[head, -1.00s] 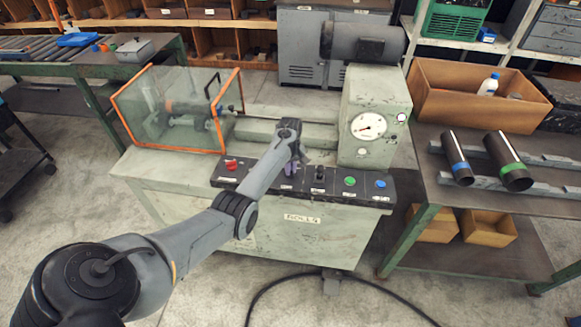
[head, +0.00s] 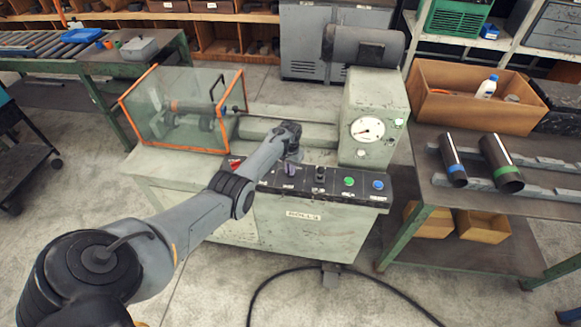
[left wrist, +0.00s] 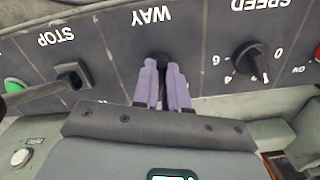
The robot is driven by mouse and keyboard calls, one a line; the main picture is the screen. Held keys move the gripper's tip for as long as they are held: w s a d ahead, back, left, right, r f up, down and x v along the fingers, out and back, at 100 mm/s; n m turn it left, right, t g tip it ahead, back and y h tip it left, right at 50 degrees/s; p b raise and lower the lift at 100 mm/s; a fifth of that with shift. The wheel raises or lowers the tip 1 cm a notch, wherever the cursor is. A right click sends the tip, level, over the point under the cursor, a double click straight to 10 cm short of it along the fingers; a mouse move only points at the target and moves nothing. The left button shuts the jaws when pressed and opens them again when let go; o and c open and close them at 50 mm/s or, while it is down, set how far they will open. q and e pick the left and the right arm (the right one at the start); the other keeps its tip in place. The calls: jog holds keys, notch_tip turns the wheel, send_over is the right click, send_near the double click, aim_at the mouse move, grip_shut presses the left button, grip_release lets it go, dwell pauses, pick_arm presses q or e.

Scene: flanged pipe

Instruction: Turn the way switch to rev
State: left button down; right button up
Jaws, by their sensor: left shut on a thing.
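The way switch (left wrist: 160,60) is a dark knob on the black panel, under the upside-down label WAY in the left wrist view. My left gripper (left wrist: 162,82) has purple fingers, close together with the switch between their tips. The fingers cover most of the knob, so I cannot read which way it points, and no rev mark is legible. In the head view my left gripper (head: 290,169) is at the panel's front face, small and partly hidden by its own wrist. My right gripper is not in view.
On the panel, the speed knob (left wrist: 250,62) is on one side of the switch and the stop lever (left wrist: 72,75) on the other. Green (head: 349,181) and blue (head: 378,185) buttons are farther right. A glass guard (head: 185,110) stands at the machine's left; a gauge (head: 367,130) at its right.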

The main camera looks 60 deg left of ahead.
pick_arm(q)
jog(key=shift+a+m, duration=0.15)
jog(key=shift+m, duration=1.35)
jog(key=c, duration=1.2)
grip_release()
jog(key=shift+o, duration=0.2)
